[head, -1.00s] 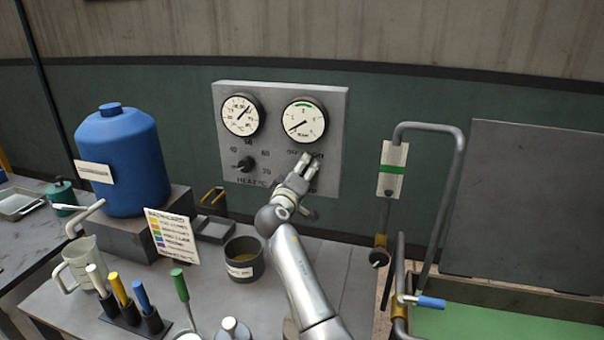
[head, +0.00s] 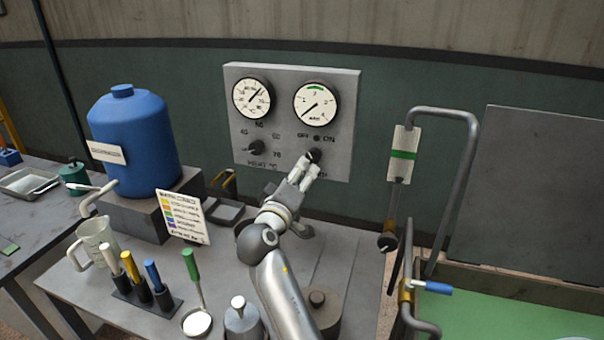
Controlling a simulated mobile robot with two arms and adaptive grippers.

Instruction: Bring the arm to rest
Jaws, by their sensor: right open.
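My right arm (head: 284,290) reaches up from the bottom of the head view, over the bench, toward the grey control panel (head: 350,125). My right gripper (head: 322,175) is open and appears empty. Its fingertips are just below the dark on/off knob (head: 314,155) at the panel's lower right; I cannot tell whether they touch it. The panel also has two round gauges and a heat knob (head: 256,147) at left. My left gripper is not in view.
A blue tank (head: 130,140) stands at left on a block. A clear jug (head: 98,240), a rack of coloured-handled tools (head: 145,295), a label card (head: 178,218) and a ladle (head: 197,322) crowd the bench. A bent pipe (head: 465,180) and a green-floored tub (head: 500,310) are at right.

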